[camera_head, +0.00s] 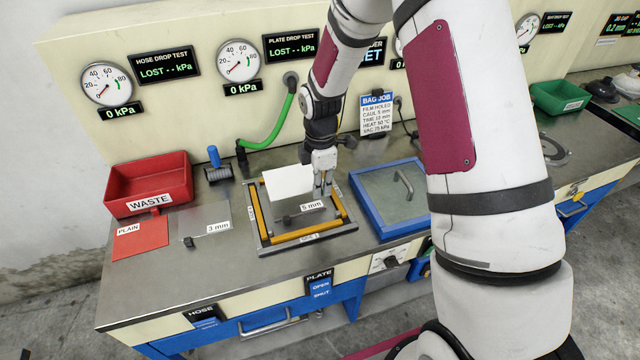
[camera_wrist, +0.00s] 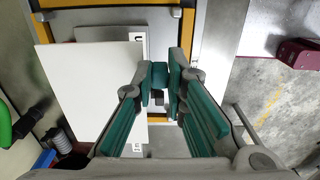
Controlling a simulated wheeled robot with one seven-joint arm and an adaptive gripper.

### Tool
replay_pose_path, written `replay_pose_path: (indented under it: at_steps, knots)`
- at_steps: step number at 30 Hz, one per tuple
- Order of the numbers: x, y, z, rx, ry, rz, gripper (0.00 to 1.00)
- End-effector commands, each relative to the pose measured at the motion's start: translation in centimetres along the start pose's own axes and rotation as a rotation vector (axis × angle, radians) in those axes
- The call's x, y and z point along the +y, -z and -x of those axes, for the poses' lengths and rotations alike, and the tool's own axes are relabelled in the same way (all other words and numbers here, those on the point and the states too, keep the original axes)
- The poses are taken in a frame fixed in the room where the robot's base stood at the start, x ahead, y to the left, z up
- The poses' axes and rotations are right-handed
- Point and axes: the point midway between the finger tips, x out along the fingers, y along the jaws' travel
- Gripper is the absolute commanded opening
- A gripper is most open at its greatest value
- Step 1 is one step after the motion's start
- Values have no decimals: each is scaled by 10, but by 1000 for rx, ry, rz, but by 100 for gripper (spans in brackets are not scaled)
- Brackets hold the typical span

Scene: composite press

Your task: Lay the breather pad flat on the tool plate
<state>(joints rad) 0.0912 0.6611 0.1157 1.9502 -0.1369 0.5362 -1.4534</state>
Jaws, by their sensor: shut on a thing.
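The breather pad is a thin white square sheet (camera_head: 288,180), large and pale in the wrist view (camera_wrist: 90,95). My gripper (camera_head: 322,188) is shut at the pad's right side and appears to hold it; the exact grip is hard to see. In the wrist view the green fingers (camera_wrist: 165,85) close beside the pad's right edge. The pad hangs over the back left of the tool plate (camera_head: 350,222), which has yellow bars along its sides. A grey plate marked 5 mm (camera_head: 290,212) lies between the bars, partly hidden by the pad. The pad's height above it is unclear.
A red waste bin (camera_head: 150,185), a red plain sheet (camera_head: 140,236) and a 3 mm plate (camera_head: 205,220) are left. A blue-framed lid (camera_head: 385,195) with a handle stands right. A green hose (camera_head: 272,135) runs behind. The bench front edge is clear.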

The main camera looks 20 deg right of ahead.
Motion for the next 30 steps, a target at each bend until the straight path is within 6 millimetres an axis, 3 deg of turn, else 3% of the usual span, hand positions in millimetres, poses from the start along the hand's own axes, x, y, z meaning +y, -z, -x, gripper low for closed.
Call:
replay_pose_path:
  at_steps: [18,30]
  knots:
    - [0,0,-51,-1,2,0,0]
    - [0,0,-60,-1,1,0,0]
